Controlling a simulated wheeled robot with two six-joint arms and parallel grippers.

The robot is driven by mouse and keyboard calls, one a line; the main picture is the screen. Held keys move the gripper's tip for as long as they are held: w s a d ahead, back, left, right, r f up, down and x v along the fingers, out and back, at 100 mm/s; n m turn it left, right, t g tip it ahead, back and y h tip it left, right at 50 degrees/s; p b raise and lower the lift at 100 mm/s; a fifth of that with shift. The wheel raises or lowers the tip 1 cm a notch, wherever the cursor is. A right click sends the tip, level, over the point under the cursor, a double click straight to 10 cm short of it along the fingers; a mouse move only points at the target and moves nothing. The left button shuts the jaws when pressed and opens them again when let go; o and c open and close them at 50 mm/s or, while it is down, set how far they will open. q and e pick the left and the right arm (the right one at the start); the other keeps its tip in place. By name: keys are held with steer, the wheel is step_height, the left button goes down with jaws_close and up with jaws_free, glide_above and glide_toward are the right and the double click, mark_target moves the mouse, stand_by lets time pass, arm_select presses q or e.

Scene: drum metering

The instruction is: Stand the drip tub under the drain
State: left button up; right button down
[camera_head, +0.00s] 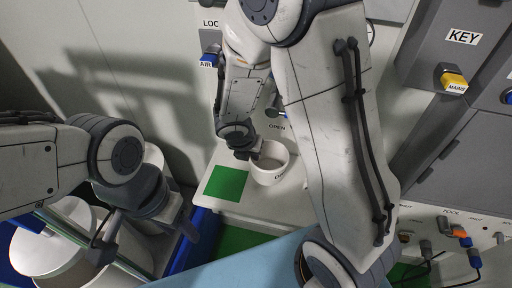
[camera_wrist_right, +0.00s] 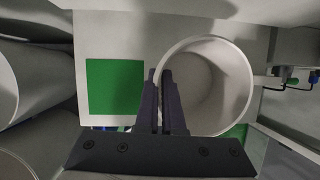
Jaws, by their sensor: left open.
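The drip tub (camera_head: 270,163) is a white round cup with dark lettering on its front. It is at the white bench, right of a green square (camera_head: 227,182). In the right wrist view the tub (camera_wrist_right: 208,85) is seen from above and looks empty. My right gripper (camera_head: 241,146) is at its left rim; in the wrist view the fingers (camera_wrist_right: 164,100) are close together with the rim between them. I cannot tell whether the tub's base touches the bench. My left gripper (camera_head: 103,238) is open at lower left, away from the tub. The drain is not clearly visible, behind my right arm.
White drums (camera_head: 62,245) stand at lower left beside a blue bin edge (camera_head: 190,240). A grey cabinet with a yellow switch (camera_head: 453,80) and cable plugs (camera_head: 460,235) is on the right. The green square is clear.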

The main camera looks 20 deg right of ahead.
steer(key=w+d+p, duration=0.2)
steer(key=w+d, duration=0.1)
steer(key=w, duration=0.2)
steer(key=f+b, duration=0.1)
steer(key=f, duration=0.1)
steer(key=f+b, duration=0.3)
steer(key=f, duration=0.1)
steer(key=shift+s+d+f, duration=0.1)
steer(key=shift+s+f, duration=0.15)
steer(key=shift+f, duration=0.1)
steer(key=shift+w+d+f, duration=0.1)
steer(key=shift+w+f, duration=0.05)
steer(key=shift+f, duration=0.1)
steer(key=shift+f+b, duration=0.15)
steer(key=shift+b, duration=0.25)
steer(key=c, duration=1)
jaws_free()
